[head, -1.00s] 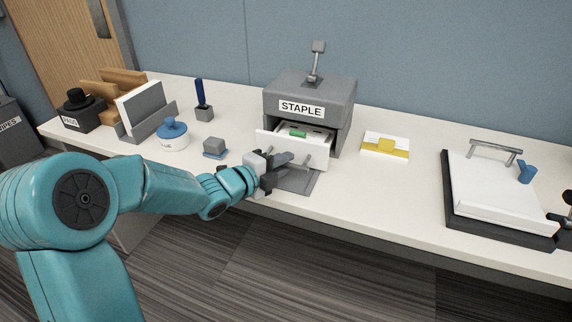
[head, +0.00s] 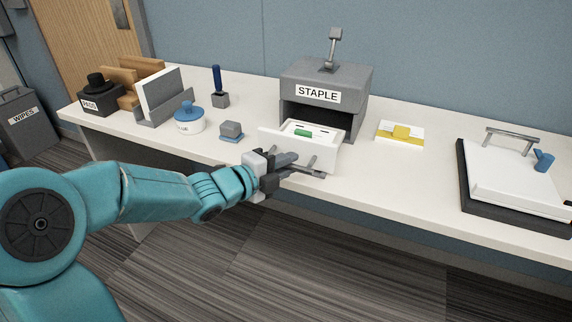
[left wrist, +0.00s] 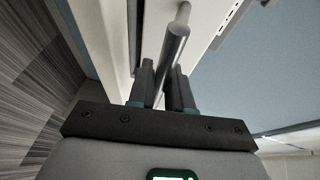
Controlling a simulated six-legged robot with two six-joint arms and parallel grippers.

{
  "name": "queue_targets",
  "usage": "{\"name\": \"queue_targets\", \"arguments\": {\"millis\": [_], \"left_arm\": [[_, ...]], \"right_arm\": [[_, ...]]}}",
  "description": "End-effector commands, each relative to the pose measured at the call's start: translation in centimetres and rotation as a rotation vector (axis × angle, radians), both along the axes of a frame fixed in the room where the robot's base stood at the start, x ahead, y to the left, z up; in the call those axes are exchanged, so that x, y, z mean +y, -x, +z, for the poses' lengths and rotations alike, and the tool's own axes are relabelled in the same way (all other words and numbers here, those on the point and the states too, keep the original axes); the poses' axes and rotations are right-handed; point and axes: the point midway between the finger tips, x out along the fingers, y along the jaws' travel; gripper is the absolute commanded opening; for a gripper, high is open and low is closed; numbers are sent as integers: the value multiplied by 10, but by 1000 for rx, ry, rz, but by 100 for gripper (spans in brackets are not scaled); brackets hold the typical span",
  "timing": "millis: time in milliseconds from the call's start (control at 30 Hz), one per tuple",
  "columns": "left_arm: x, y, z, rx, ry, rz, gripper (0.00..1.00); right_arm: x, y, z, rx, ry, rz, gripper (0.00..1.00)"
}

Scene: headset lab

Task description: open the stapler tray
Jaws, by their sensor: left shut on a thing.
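The grey stapler box (head: 325,85) labelled STAPLE stands at the back middle of the table in the head view, with a lever on top. Its white tray (head: 333,157) is pulled out of the front, with a green piece and dark slots inside. My left gripper (head: 287,163) is at the front of the tray, shut on its grey bar handle. In the left wrist view the handle (left wrist: 174,48) runs between the two fingers, with the white tray front beside it. The right gripper is not in view.
A yellow and white block (head: 400,133) sits right of the stapler, and a white-topped press (head: 512,180) stands further right. A blue-lidded pot (head: 189,122), a small grey block (head: 231,130) and holders stand to the left. The table's front edge runs below my gripper.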

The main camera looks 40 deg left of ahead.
Motion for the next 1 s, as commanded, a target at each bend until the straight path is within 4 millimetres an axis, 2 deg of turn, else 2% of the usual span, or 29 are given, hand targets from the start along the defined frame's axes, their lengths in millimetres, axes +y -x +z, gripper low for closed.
{"name": "queue_targets", "arguments": {"millis": [100, 133, 167, 200, 567, 667, 767, 1000], "left_arm": [[1, 0, 1, -2, 0, 2, 0], [1, 0, 1, -2, 0, 2, 26], [1, 0, 1, -2, 0, 2, 35], [1, 0, 1, -2, 0, 2, 40], [2, 6, 2, -2, 0, 3, 40], [5, 21, 6, -1, -2, 5, 40], [10, 44, 12, -2, -2, 9, 40], [20, 108, 23, -1, -4, 10, 40]], "right_arm": [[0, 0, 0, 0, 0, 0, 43], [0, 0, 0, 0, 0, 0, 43], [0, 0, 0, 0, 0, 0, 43], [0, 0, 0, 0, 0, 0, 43], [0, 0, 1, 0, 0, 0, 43], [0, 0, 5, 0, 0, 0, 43], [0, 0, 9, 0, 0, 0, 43], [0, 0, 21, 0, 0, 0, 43]]}}
